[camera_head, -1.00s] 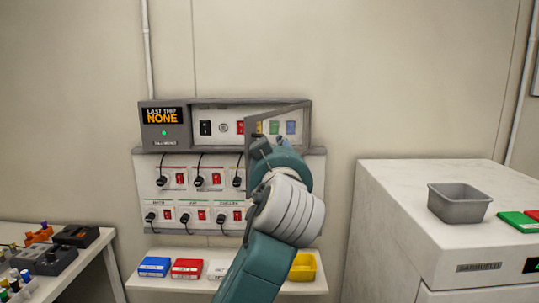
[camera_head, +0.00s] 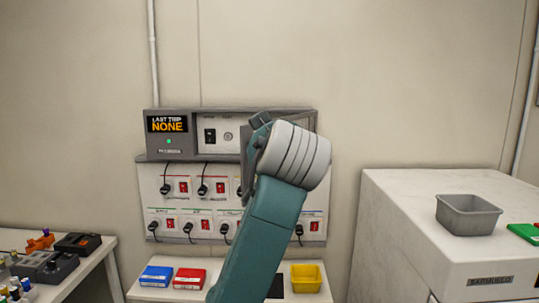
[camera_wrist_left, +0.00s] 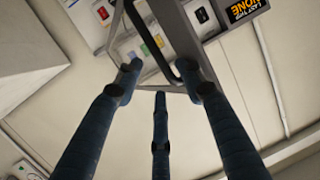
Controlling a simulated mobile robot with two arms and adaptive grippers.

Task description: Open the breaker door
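The breaker box (camera_head: 170,152) is on the wall with a "LAST TRIP NONE" display. Its framed see-through door (camera_head: 308,121) stands partly open, swung out from the right side and largely hidden behind my left wrist. In the left wrist view the door's frame (camera_wrist_left: 165,68) runs between and close to my fingers. My left gripper (camera_wrist_left: 160,82) has its fingers spread apart around the door's edge; contact is not clear. In the head view the fingers are hidden by the wrist. Coloured switches show beyond the frame in the left wrist view. My right gripper is not in view.
Below the box is a panel (camera_head: 160,209) of plugs and red switches. A shelf under it holds a blue box (camera_head: 157,276), a red box (camera_head: 189,278) and a yellow bin (camera_head: 306,278). A white cabinet with a grey tray (camera_head: 467,216) stands right; a cluttered table is left.

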